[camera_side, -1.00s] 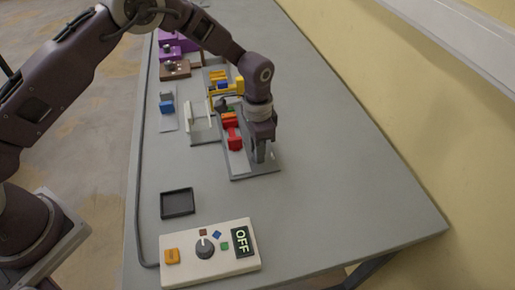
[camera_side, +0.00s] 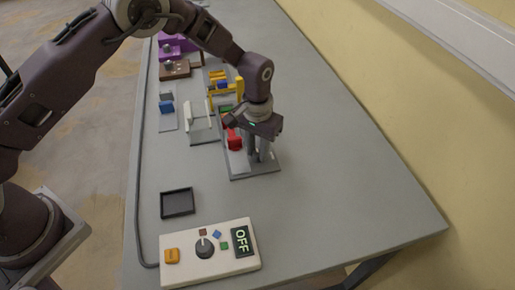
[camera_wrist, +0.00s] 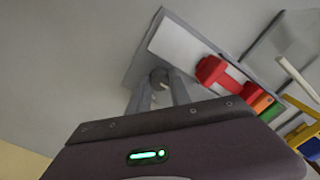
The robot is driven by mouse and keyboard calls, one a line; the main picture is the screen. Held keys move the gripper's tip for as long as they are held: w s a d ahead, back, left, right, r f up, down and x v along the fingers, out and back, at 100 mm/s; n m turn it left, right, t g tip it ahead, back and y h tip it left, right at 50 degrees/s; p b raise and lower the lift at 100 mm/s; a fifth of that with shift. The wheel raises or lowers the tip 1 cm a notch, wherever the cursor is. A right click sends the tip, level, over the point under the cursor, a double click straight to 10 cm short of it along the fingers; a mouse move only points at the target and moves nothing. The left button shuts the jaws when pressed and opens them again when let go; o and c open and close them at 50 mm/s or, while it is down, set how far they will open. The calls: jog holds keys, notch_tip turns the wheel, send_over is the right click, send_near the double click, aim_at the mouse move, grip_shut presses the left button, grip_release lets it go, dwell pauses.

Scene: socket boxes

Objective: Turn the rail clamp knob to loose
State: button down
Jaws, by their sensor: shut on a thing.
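The rail clamp knob (camera_wrist: 158,74) is a small grey round piece on the near end of a grey plate (camera_side: 238,172). My gripper (camera_side: 261,158) points straight down at this end of the plate and is shut on the knob. In the wrist view the two fingers (camera_wrist: 159,90) stand on either side of the knob, with only its top edge showing past them. In the side view the fingers hide the knob. Which setting the knob is at cannot be read. A red block (camera_side: 235,141) sits on the same plate, just left of my gripper.
Orange and green blocks (camera_wrist: 265,107) lie beyond the red one. A yellow frame (camera_side: 239,85) and a white upright piece (camera_side: 188,113) stand close by. A black tray (camera_side: 177,203) and a switch box (camera_side: 185,273) reading OFF are nearer. The bench right of my gripper is clear.

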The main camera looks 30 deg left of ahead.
aim_at(257, 152)
dwell(0.5)
jog(key=c, duration=1.2)
grip_release()
notch_tip(257, 152, up, 7)
jog(key=shift+r, duration=0.1)
jog(key=s+a+r+t, duration=0.1)
jog(key=s+a+r, duration=0.3)
jog(key=r, duration=0.5)
jog(key=s+a+r+t, duration=0.1)
jog(key=s+a+r, duration=0.35)
jog(key=r, duration=0.55)
jog(key=s+a+r+t, duration=0.1)
jog(key=s+a, duration=0.1)
jog(key=s, duration=0.5)
jog(key=s+a+r+t, duration=0.1)
jog(key=s+a, duration=0.1)
jog(key=s, duration=0.5)
jog(key=s+a+r+t, duration=0.1)
jog(key=s, duration=0.7)
jog(key=shift+a+t, duration=0.3)
jog(key=shift+a, duration=0.1)
